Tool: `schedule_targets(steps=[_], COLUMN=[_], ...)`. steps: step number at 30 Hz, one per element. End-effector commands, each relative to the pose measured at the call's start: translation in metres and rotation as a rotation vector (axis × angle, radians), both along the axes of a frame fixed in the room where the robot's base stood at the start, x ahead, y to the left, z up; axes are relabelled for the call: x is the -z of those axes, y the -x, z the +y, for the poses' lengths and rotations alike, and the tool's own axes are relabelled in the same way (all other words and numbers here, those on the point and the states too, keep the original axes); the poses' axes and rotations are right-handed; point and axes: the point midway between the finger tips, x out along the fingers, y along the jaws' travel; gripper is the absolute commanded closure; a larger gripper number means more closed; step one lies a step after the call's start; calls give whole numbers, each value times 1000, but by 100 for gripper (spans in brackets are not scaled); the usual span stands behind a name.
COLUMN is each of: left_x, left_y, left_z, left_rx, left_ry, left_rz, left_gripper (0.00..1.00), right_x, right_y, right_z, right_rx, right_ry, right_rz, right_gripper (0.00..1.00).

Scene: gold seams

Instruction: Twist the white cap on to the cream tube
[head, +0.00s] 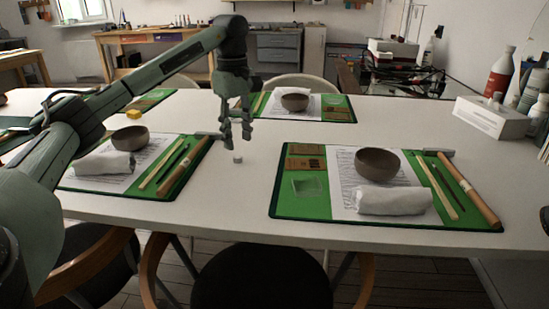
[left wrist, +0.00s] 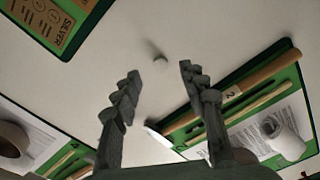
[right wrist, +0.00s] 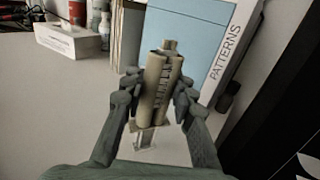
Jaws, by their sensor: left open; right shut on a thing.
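The small white cap (head: 238,159) stands on the white table, between the left and the near right green mats. My left gripper (head: 235,141) points down, open and empty, above the cap. In the left wrist view the cap (left wrist: 160,58) lies on bare table beyond the open fingertips (left wrist: 160,72), roughly centred between them and touching neither. My right gripper is outside the head view.
Green mats (head: 285,214) carry bowls (head: 377,164), rolled cloths (head: 394,201) and sticks. The table (head: 250,180) is clear around the cap. A tissue box (head: 491,117) and bottles stand at the right. A blue-covered "PATTERNS" book (right wrist: 190,40) is behind the tube.

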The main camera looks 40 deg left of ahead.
Motion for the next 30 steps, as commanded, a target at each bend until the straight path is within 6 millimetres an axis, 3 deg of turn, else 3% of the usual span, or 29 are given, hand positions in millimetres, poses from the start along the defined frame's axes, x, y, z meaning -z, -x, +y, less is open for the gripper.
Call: schedule_targets(steps=[3, 9, 20, 28, 30], left_x=[21, 44, 47, 47, 47], left_y=[1, 1, 1, 0, 0], left_z=[3, 3, 3, 3, 3], left_rx=[0, 0, -1, -1, -1], left_ry=[-1, -1, -1, -1, -1], left_rz=[5, 3, 1, 1, 1], left_gripper=[58, 58, 58, 87, 90], right_x=[3, 5, 5, 5, 5], right_y=[0, 0, 0, 0, 0], right_z=[0, 0, 0, 0, 0], right_rx=[0, 0, 0, 0, 0], right_ry=[0, 0, 0, 0, 0], right_rz=[0, -1, 0, 0, 0], right_gripper=[100, 100, 100, 100, 100])
